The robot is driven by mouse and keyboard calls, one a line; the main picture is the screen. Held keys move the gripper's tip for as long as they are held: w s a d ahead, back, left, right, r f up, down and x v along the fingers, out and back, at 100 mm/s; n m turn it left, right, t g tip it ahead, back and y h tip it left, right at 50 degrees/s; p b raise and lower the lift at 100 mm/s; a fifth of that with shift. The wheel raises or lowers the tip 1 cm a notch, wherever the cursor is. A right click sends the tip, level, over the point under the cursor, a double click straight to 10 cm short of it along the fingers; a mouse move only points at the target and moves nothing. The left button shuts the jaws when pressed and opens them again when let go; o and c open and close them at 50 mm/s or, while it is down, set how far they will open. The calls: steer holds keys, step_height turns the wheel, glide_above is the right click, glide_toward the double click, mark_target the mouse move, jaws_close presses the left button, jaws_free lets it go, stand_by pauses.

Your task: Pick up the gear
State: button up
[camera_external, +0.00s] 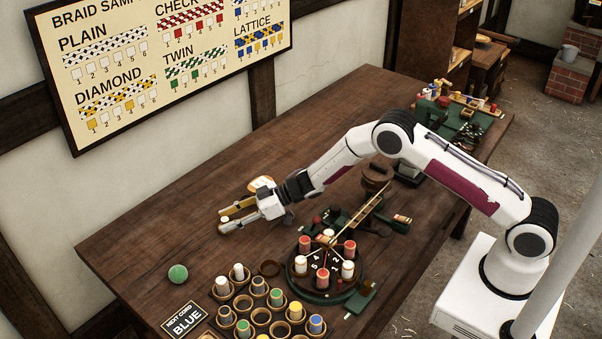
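My gripper (222,225) is over the left-middle part of the table, pointing left. I cannot make out a separate gear with certainty. Dark, round parts (468,132) that may be toothed sit by the green machine (436,117) at the table's far right end, well away from my gripper. They are too small to tell apart.
A round braiding stand (325,291) with red and white bobbins is in front of my arm. The back-left table is clear.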

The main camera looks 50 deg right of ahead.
jaws_close()
step_height(320, 180, up, 10)
stand_by(1.0)
stand_by(0.4)
